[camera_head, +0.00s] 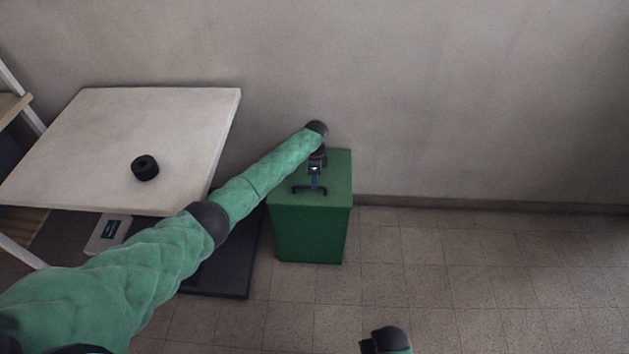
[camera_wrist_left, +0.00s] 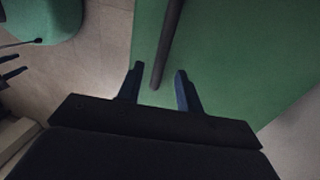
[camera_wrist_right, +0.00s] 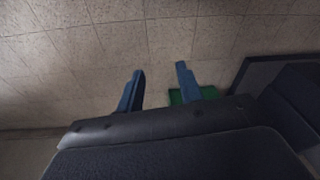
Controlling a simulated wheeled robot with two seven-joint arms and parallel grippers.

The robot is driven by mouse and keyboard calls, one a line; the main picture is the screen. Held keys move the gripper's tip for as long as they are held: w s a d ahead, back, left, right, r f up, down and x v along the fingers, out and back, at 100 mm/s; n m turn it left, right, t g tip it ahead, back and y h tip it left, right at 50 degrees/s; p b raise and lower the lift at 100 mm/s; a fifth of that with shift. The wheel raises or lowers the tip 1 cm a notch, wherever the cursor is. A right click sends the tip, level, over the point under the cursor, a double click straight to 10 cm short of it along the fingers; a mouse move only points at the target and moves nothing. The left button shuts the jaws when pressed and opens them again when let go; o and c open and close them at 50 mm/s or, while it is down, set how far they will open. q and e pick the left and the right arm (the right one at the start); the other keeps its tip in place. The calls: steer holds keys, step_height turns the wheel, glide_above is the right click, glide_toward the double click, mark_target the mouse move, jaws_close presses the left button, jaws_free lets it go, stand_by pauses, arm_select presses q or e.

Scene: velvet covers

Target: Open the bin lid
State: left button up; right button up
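The green bin (camera_head: 312,235) stands on the floor by the wall with its flat green lid (camera_head: 338,172) down. A dark bar handle (camera_head: 309,190) is on top of the lid. My left gripper (camera_head: 314,186) is over the lid at the handle. In the left wrist view, the handle (camera_wrist_left: 167,45) shows between the two fingers of my left gripper (camera_wrist_left: 160,82), with a gap on each side. My right gripper (camera_wrist_right: 160,82) is open and empty above the floor, away from the bin. A small green patch behind its fingers cannot be told clearly.
A white table (camera_head: 100,125) with a black roll (camera_head: 145,168) stands left of the bin. A dark flat platform (camera_head: 225,275) and a pale scale-like box (camera_head: 108,232) lie lower beside it. The wall (camera_head: 450,100) is close behind. Tiled floor (camera_head: 480,270) to the right is clear.

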arm_select(q)
steer(key=shift+s+f, duration=0.2)
steer(key=shift+f, duration=0.65)
arm_select(e)
steer(key=shift+s+f, duration=0.15)
steer(key=shift+f, duration=0.5)
arm_select(q)
steer(key=shift+c, duration=0.3)
jaws_close()
steer(key=shift+r, duration=0.1)
